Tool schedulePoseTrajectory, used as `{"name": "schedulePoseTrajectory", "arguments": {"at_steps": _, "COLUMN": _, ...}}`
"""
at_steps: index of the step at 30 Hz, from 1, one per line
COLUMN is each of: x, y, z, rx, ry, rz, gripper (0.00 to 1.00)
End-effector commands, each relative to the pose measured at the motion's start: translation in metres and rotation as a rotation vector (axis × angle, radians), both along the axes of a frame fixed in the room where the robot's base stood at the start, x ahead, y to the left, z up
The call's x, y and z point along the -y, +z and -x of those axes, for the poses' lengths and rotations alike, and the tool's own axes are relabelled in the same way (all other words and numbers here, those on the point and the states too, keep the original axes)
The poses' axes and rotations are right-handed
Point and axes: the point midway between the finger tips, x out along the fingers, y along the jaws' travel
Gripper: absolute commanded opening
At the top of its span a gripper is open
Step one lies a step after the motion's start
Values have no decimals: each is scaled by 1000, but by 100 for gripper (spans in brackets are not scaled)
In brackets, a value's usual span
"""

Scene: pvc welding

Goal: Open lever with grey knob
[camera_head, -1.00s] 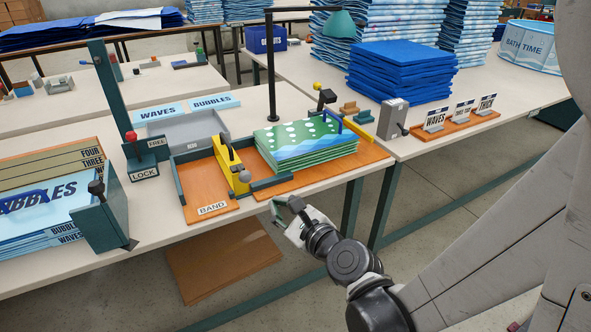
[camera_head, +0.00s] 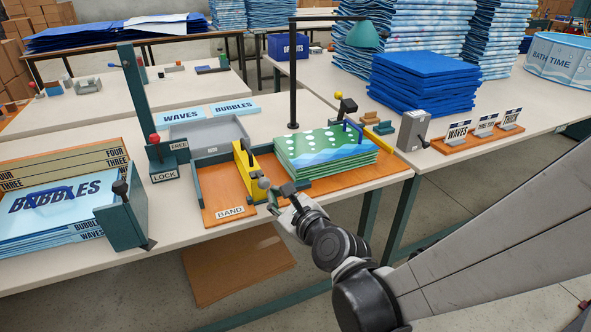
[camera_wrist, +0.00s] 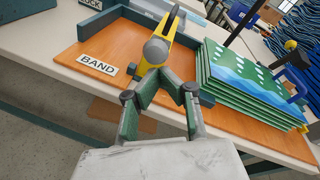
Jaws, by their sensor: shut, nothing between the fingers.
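The lever's grey knob (camera_head: 264,183) stands at the front of the yellow bracket (camera_head: 242,172), on the orange board marked BAND. In the wrist view the round grey knob (camera_wrist: 156,50) is just beyond my fingertips, in front of the yellow bracket (camera_wrist: 172,25). My gripper (camera_head: 277,194) is at the front edge of the board, right beside and slightly below the knob in the head view. Its green fingers (camera_wrist: 160,74) are together and hold nothing. I cannot tell whether the fingertips touch the knob.
A stack of green-blue sheets (camera_head: 325,153) lies just right of the bracket. A dark green rail (camera_head: 290,187) is between them near the front. A red-knobbed LOCK/FREE lever (camera_head: 155,140) is to the left. Floor space is open before the table.

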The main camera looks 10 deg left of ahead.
Motion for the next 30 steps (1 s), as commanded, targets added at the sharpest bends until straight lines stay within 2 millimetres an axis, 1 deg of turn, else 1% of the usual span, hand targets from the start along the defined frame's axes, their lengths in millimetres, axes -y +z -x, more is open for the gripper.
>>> {"name": "schedulePoseTrajectory", "arguments": {"at_steps": 11, "x": 1, "y": 1, "z": 0, "rx": -6, "ry": 0, "rz": 5, "gripper": 0}}
{"name": "schedulePoseTrajectory", "arguments": {"at_steps": 17, "x": 5, "y": 5, "z": -2, "rx": -50, "ry": -2, "rz": 32, "gripper": 0}}
{"name": "schedulePoseTrajectory", "arguments": {"at_steps": 30, "x": 11, "y": 7, "z": -6, "rx": -116, "ry": -5, "rz": 71, "gripper": 0}}
